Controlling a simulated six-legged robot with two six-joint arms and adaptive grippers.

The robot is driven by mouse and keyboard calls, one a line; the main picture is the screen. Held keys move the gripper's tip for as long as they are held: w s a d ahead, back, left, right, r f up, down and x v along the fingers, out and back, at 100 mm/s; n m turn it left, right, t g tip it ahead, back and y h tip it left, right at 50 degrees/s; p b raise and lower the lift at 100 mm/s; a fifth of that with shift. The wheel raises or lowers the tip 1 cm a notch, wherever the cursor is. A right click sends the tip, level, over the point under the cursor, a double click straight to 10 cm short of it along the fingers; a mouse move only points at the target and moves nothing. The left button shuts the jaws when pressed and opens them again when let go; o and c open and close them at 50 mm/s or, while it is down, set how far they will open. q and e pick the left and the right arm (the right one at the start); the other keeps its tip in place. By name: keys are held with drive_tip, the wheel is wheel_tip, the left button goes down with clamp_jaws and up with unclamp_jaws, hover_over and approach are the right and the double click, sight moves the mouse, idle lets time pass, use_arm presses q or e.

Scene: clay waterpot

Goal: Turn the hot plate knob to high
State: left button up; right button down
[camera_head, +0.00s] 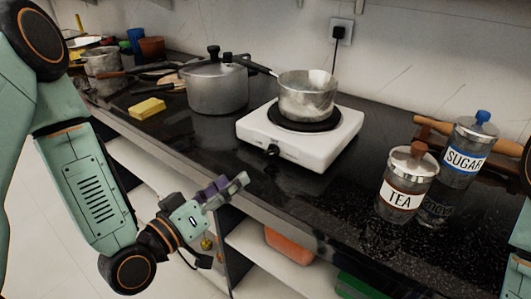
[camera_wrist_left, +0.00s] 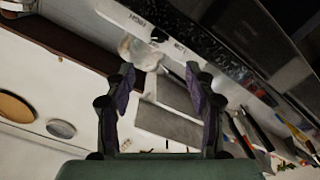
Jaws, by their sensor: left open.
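The white hot plate (camera_head: 310,148) stands on the black counter with its dark knob (camera_head: 272,151) on the front face. A metal saucepan (camera_head: 307,98) sits on its dark burner. My left gripper (camera_head: 233,186) is open and empty, in front of the counter edge, lower left of the knob and apart from it. In the left wrist view, the hot plate front (camera_wrist_left: 195,45) shows HIGH and LOW lettering beside the black knob (camera_wrist_left: 158,36), beyond my open fingers (camera_wrist_left: 160,78). The knob's exact setting is too small to read. My right gripper is out of view.
A large lidded pot (camera_head: 217,88) and a yellow sponge (camera_head: 147,109) stand left of the hot plate. TEA (camera_head: 402,192) and SUGAR (camera_head: 463,158) jars stand right. The counter's front edge lies between my left gripper and the knob. A socket (camera_head: 341,32) is behind.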

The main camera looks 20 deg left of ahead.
sight(267, 152)
use_arm(q)
drive_tip(key=b+x, duration=0.3)
drive_tip(key=x, duration=0.8)
drive_tip(key=shift+w, duration=0.35)
clamp_jaws()
idle(0.3)
